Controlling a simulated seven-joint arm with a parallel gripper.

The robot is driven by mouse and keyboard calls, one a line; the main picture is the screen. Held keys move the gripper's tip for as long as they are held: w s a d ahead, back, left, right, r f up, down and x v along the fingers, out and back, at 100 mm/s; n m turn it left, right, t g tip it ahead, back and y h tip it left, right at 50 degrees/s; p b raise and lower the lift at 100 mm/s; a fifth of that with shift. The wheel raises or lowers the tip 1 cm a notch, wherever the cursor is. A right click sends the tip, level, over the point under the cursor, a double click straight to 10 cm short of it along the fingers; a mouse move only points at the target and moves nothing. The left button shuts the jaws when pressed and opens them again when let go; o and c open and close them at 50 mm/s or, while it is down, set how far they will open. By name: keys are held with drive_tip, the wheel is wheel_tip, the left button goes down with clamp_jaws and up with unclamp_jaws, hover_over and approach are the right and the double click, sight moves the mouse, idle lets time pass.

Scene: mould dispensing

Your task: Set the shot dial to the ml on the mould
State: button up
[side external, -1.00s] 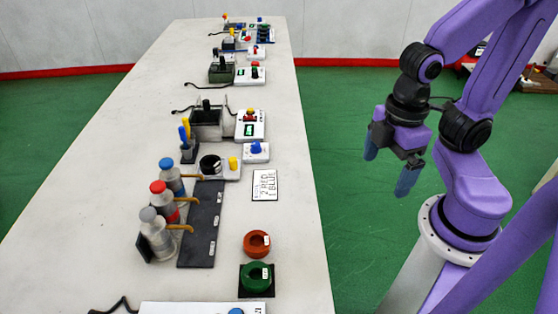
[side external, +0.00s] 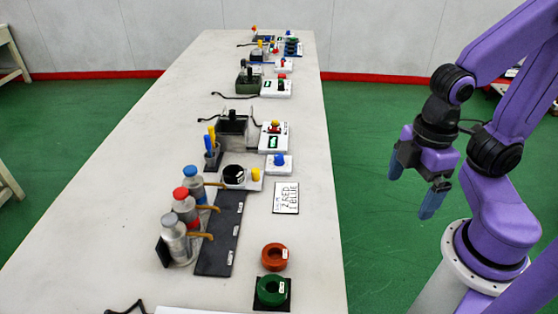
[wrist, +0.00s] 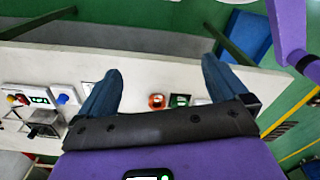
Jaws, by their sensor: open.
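The shot dial looks to be the black round knob (side external: 234,173) on a white base beside a yellow button (side external: 255,174). Its setting is too small to read. An orange-red ring-shaped mould (side external: 275,256) lies near the front of the table, with a green one (side external: 271,290) on a black pad just in front. Each has a small white label that I cannot read. Both moulds also show in the wrist view, orange (wrist: 157,101) and green (wrist: 180,100). My gripper (side external: 415,184) is open and empty, off the table's right side, away from the dial and moulds.
Three bottles with blue (side external: 193,170), red (side external: 181,192) and grey (side external: 173,219) caps stand left of a dark strip (side external: 222,232). A card (side external: 286,198) reads "2 RED 1 BLUE". A blue button box (side external: 279,162) sits near the dial. Other devices stand farther back.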

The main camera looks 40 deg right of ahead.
idle(0.4)
drive_tip(key=shift+w+a, duration=0.15)
drive_tip(key=shift+w, duration=0.05)
drive_tip(key=c, duration=0.8)
drive_tip(key=shift+m+y, duration=0.6)
drive_tip(key=shift+m, duration=0.2)
drive_tip(key=w+a, duration=0.1)
drive_tip(key=w, duration=0.2)
drive_tip(key=w+a, duration=0.1)
drive_tip(key=w, duration=0.2)
drive_tip(key=w+a, duration=0.1)
drive_tip(key=w, duration=0.1)
drive_tip(key=shift+w+r, duration=0.35)
drive_tip(key=shift+w, duration=0.05)
drive_tip(key=m+t+y, duration=0.1)
drive_tip(key=m+t, duration=0.2)
hover_over(279, 155)
drive_tip(key=s+d, duration=0.4)
drive_tip(key=s, duration=0.2)
drive_tip(key=f, duration=0.2)
drive_tip(key=x, duration=1.1)
drive_tip(key=w+x, duration=0.1)
drive_tip(key=x, duration=0.4)
drive_tip(key=shift+a+f, duration=0.1)
clamp_jaws()
